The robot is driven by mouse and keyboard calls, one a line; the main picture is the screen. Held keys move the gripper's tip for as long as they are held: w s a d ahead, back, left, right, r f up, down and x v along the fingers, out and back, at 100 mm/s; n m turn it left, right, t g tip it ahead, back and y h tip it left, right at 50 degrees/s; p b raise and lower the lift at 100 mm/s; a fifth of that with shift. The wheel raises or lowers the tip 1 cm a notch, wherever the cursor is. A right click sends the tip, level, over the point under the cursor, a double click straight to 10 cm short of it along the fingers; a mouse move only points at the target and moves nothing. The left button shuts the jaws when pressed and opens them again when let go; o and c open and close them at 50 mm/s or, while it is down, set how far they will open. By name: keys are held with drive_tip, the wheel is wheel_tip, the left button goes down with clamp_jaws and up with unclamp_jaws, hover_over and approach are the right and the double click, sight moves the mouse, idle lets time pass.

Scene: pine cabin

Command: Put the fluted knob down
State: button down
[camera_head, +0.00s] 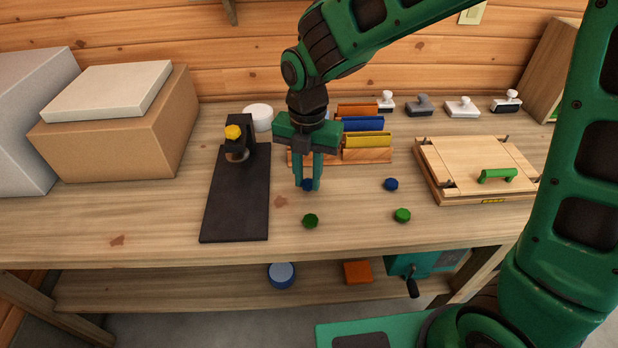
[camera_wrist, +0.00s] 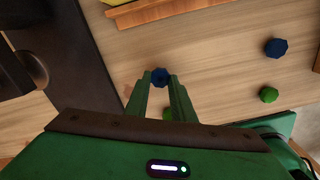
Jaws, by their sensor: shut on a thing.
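My gripper (camera_head: 308,184) points straight down over the middle of the workbench. It is shut on a small dark blue fluted knob (camera_head: 307,185), which also shows between the fingertips in the wrist view (camera_wrist: 160,76). The knob is close above the bench top or touching it; I cannot tell which. Another blue knob (camera_head: 391,184) lies to the right on the bench. A dark green knob (camera_head: 310,221) lies in front of my gripper, partly hidden by a finger in the wrist view. A brighter green knob (camera_head: 402,215) lies at the front right.
A black stand with a yellow knob (camera_head: 233,132) on a dark base plate (camera_head: 236,210) is left of my gripper. A wooden rack (camera_head: 368,155) with coloured plates stands behind it. A wooden board with a green handle (camera_head: 497,175) is at right. Bare bench surrounds the loose knobs.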

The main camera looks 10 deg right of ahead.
drive_tip(key=shift+f, duration=0.6)
drive_tip(key=c, duration=1.5)
unclamp_jaws()
drive_tip(key=shift+f, duration=0.1)
wheel_tip(320, 180, up, 12)
drive_tip(key=shift+r, duration=0.15)
